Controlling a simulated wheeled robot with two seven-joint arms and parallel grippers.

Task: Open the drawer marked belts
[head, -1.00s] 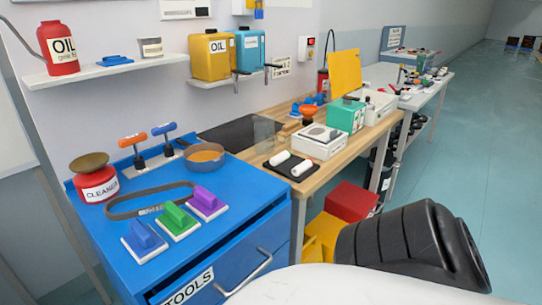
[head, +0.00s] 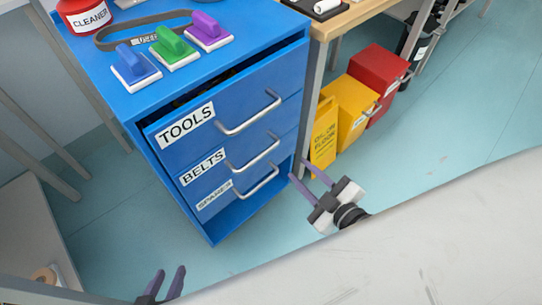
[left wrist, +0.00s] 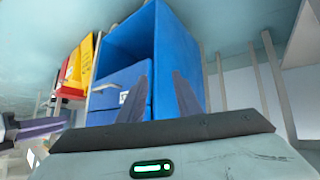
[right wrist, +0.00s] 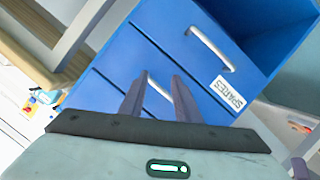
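The blue cabinet (head: 140,105) has three stacked drawers. The belts drawer (head: 203,168) is the middle one, with a light bar handle (head: 254,154), and looks shut. The tools drawer (head: 186,124) above shows a dark gap along its top and looks slightly pulled out. The spares drawer (head: 215,195) is lowest. My right gripper (head: 300,171) is open and empty, right of the handles in the head view. In the right wrist view, its fingers (right wrist: 160,76) are apart, with a handle visible between them, not gripped. My left gripper (head: 170,271) is open and empty, low before the cabinet.
A yellow floor sign (head: 323,135), yellow bin (head: 352,110) and red bin (head: 380,75) stand right of the cabinet. Floor before the drawers is clear.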

